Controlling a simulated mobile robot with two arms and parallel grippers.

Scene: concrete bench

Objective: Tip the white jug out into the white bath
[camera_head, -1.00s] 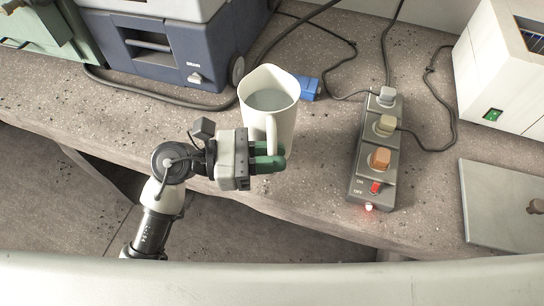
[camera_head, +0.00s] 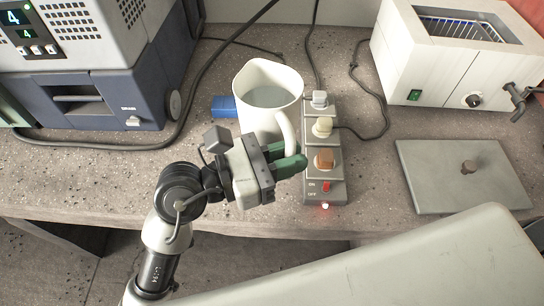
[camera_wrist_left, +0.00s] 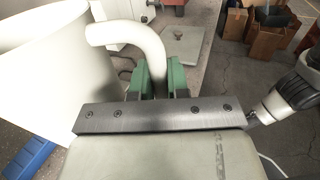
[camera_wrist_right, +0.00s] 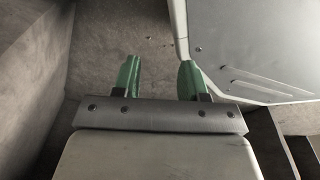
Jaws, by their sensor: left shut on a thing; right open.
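The white jug (camera_head: 262,112) is upright, with greyish liquid inside, in the head view. My left gripper (camera_head: 288,163) is shut on its handle, which also shows in the left wrist view (camera_wrist_left: 130,35). The white bath (camera_head: 445,62) is a box with an open top and a rack inside, at the back right of the bench, to the right of the jug. My right gripper (camera_wrist_right: 160,78) is open and empty in the right wrist view, apart from the jug and the bath.
A power strip (camera_head: 322,165) with plugs and a red switch stands just right of the jug. A grey lid with a knob (camera_head: 440,190) lies in front of the bath. A blue device (camera_head: 115,95) stands at the left. A small tap (camera_head: 516,95) sticks out of the bath's right side.

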